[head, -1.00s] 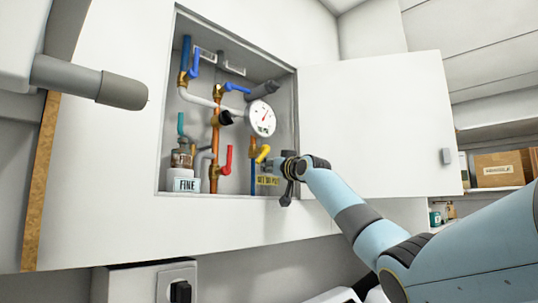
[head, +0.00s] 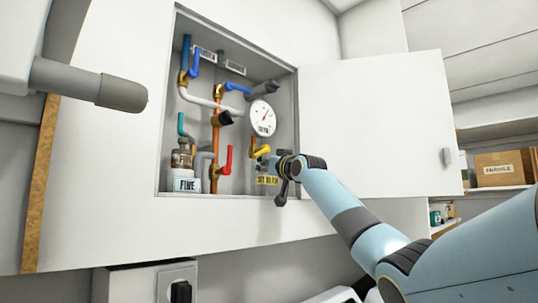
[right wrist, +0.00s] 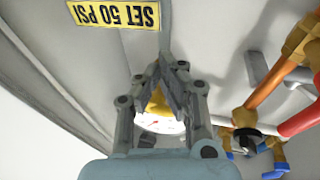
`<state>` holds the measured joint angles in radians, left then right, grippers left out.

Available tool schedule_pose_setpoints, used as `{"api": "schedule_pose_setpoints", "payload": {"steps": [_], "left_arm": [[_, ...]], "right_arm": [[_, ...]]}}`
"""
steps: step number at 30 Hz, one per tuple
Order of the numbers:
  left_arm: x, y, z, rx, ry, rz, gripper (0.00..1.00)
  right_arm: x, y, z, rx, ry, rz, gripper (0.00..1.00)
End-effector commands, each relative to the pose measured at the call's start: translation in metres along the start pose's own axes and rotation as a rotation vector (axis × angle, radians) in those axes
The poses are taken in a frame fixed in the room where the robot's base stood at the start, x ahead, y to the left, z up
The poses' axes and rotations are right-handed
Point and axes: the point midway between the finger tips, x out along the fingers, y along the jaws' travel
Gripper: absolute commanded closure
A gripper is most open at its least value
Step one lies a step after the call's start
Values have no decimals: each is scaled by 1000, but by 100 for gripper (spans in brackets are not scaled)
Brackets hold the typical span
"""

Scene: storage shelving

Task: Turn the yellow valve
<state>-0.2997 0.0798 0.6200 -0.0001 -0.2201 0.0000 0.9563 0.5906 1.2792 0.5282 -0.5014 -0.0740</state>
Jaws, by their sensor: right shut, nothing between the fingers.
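The yellow valve (head: 263,150) is at the lower right of the open wall cabinet, below the round gauge (head: 262,118). My right gripper (head: 266,161) reaches in from the right, close against the valve's lower side, and covers part of it. In the right wrist view the fingers (right wrist: 174,72) are shut together and empty. A bit of the yellow valve (right wrist: 157,102) shows behind them, with the gauge face (right wrist: 160,124) beyond. I cannot tell whether the fingers touch the valve. My left gripper is not in view.
A red lever (head: 227,160), blue levers, copper pipes and a jar stand left of the valve. A "SET 50 PSI" label (right wrist: 113,14) is close to the gripper. The open cabinet door (head: 380,125) extends to the right, above my forearm.

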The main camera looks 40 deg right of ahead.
Motion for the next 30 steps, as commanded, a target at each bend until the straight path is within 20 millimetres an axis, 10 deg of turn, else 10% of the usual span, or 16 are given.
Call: {"api": "schedule_pose_setpoints", "payload": {"steps": [30], "left_arm": [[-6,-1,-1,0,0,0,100]], "right_arm": [[-2,-14,-6,1,1,0,100]]}}
